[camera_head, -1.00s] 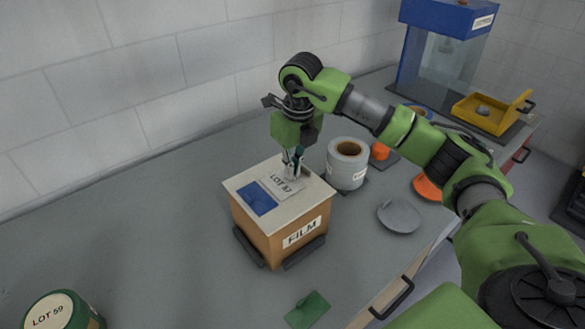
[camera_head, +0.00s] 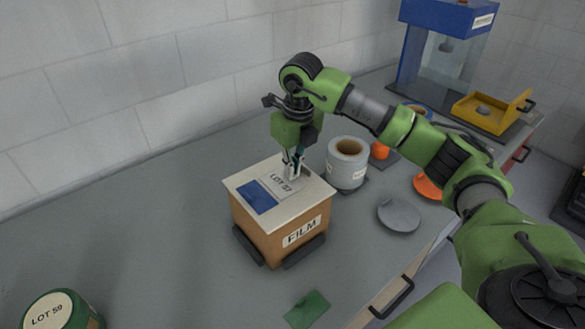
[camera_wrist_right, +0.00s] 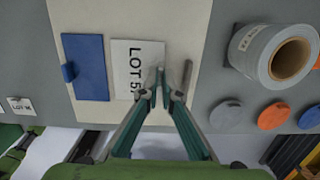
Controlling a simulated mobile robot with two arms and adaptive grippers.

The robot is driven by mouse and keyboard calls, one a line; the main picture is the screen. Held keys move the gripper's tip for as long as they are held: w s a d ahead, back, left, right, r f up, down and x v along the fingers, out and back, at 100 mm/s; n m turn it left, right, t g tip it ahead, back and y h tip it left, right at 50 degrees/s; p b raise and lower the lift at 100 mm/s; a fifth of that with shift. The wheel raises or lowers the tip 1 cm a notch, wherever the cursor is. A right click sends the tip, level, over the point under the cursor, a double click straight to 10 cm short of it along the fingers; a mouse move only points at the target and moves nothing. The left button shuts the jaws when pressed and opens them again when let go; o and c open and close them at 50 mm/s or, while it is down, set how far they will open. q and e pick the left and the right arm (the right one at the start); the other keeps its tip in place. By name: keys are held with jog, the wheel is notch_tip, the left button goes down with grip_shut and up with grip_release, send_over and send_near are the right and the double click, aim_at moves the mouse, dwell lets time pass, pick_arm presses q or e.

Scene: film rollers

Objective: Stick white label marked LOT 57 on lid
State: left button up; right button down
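The white label marked LOT 57 (camera_head: 280,184) lies on the pale lid (camera_head: 301,202) of the brown FILM box (camera_head: 270,235), beside a blue patch (camera_head: 257,197). The label also shows in the right wrist view (camera_wrist_right: 128,60), its last digit partly covered by a finger. My right gripper (camera_head: 292,174) points down over the label's right part. Its fingertips are together in the wrist view (camera_wrist_right: 159,82), at the label's right edge. I cannot tell whether they pinch the label or only touch it. My left gripper is not in view.
A grey-white roll (camera_head: 347,168) stands right of the box. A grey disc (camera_head: 398,216) and an orange one (camera_head: 427,187) lie further right. A green LOT 59 container (camera_head: 58,312) is at lower left, a green piece (camera_head: 307,309) in front. The bench left of the box is clear.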

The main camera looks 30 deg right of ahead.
jog(key=shift+s+a+f, duration=0.1)
jog(key=shift+f, duration=0.1)
jog(key=c, duration=2.2)
grip_release()
jog(key=o, duration=0.6)
jog(key=shift+r, duration=0.1)
jog(key=shift+r, duration=0.1)
jog(key=shift+r+p, duration=0.85)
jog(key=shift+r, duration=0.25)
jog(key=shift+r+p, duration=1.5)
jog(key=shift+r, duration=0.8)
